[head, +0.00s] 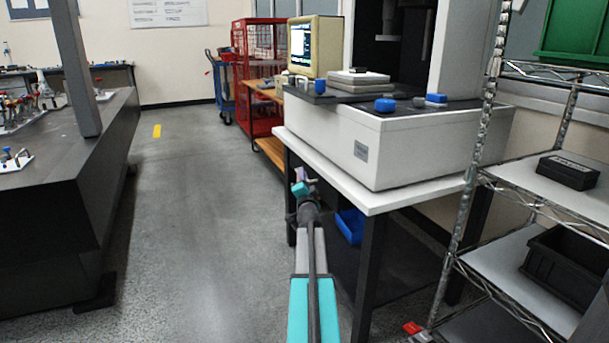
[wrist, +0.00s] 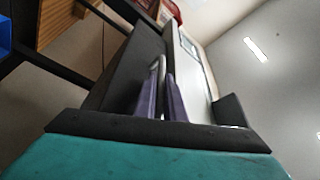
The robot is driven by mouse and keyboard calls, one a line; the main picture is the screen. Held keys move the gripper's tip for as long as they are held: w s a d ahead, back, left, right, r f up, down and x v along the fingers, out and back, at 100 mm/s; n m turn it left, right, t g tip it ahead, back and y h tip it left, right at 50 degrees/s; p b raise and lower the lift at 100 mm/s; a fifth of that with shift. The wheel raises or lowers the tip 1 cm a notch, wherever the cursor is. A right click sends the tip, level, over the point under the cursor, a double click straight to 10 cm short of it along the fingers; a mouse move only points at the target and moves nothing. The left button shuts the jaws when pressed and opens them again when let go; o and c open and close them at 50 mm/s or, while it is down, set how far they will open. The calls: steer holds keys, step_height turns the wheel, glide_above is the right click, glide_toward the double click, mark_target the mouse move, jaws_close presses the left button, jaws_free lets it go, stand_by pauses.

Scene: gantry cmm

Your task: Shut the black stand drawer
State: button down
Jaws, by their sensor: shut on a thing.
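In the wrist view, which is turned on its side, the purple fingers of my gripper (wrist: 163,92) are closed around a thin pale metal bar handle (wrist: 161,68). The handle is on a dark drawer (wrist: 120,68) beneath a pale top. How far the drawer stands out is hard to tell from this angle. In the head view my gripper (head: 304,181) is at the front left of the black-legged stand, just under its white top (head: 385,194). The drawer cannot be made out clearly there.
A white measuring machine (head: 370,150) stands on the white top. A blue bin (head: 350,226) is beneath it. A wire shelf (head: 515,255) with black boxes is close on the right. A dark bench (head: 60,190) is at the left. The aisle floor between is clear.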

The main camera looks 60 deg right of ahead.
steer(key=c, duration=2.1)
jaws_free()
steer(key=shift+s+d, duration=0.35)
steer(key=shift+d, duration=0.05)
steer(key=shift+a, duration=0.15)
steer(key=shift+p+v, duration=2)
steer(key=shift+v, duration=4.85)
steer(key=shift+w+a, duration=0.1)
steer(key=shift+w, duration=0.05)
